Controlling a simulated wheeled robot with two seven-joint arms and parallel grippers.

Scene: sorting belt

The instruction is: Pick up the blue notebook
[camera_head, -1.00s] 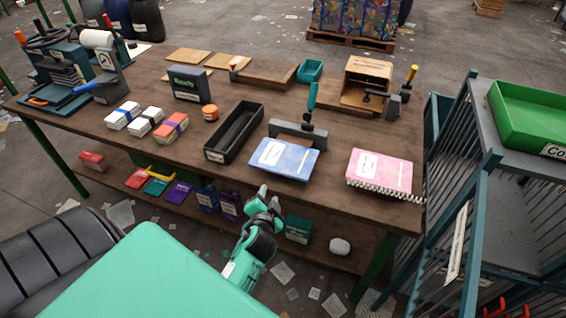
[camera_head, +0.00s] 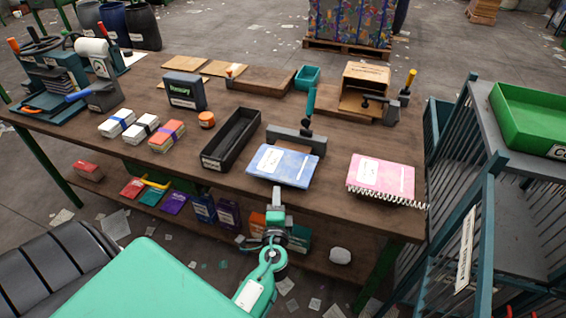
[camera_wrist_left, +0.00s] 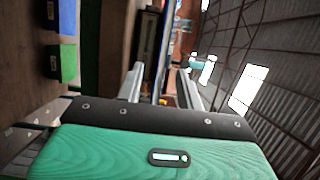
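The blue notebook (camera_head: 285,168), with a white label on its cover, lies flat near the front edge of the wooden table (camera_head: 330,205). My right gripper is not in view.
A pink spiral notebook (camera_head: 382,177) lies right of the blue one. A black tray (camera_head: 231,140) is to its left, and a grey clamp-like tool (camera_head: 297,133) is close behind it. Below is a shelf (camera_head: 318,260) with several items. A green bin (camera_head: 528,118) stands at right.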

